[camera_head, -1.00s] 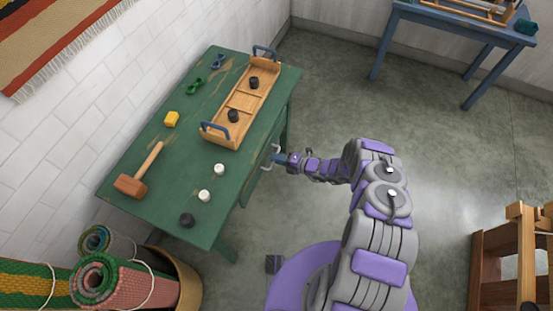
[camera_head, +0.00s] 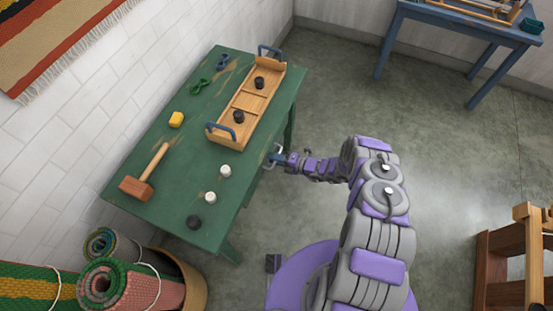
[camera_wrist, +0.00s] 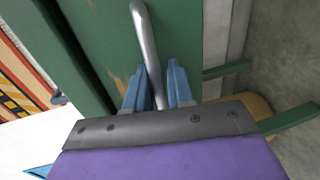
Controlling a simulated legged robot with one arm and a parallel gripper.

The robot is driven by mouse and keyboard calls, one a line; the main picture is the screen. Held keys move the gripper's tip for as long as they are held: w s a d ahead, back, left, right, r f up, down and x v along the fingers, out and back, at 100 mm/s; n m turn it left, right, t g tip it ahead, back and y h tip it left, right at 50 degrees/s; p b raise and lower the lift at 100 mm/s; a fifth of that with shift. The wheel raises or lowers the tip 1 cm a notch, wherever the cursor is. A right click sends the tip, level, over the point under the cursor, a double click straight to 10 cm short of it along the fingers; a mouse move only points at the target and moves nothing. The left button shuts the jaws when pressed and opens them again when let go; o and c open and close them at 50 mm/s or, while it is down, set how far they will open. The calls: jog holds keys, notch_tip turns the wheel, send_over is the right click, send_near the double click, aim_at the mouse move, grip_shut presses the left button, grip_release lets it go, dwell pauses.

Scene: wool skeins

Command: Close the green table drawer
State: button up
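The green table (camera_head: 185,180) stands left of centre in the head view. Its drawer has a metal handle (camera_head: 273,157) on the right side. In the wrist view the green drawer front (camera_wrist: 185,30) carries the handle (camera_wrist: 147,40), a bent grey bar. My gripper (camera_head: 281,158) is at the handle. In the wrist view the blue fingers of my gripper (camera_wrist: 158,78) stand one on each side of the bar, with a small gap visible at the right finger. The drawer's inside is hidden, and I cannot tell how far out it is.
A wooden tray (camera_head: 217,132) with blue handles, a mallet (camera_head: 137,189), a yellow block (camera_head: 176,119) and small white and black pieces lie on the tabletop. Rolled rugs (camera_head: 101,284) stand at lower left. A blue table (camera_head: 465,32) is at upper right. Floor between is clear.

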jog(key=shift+w+r, duration=0.25)
jog(key=shift+w, duration=0.05)
jog(key=shift+d, duration=0.25)
jog(key=p+v, duration=0.2)
jog(key=v, duration=1.5)
jog(key=shift+s+f+p, duration=0.15)
jog(key=shift+f+p, duration=0.15)
jog(key=shift+p, duration=0.1)
jog(key=shift+d, duration=0.1)
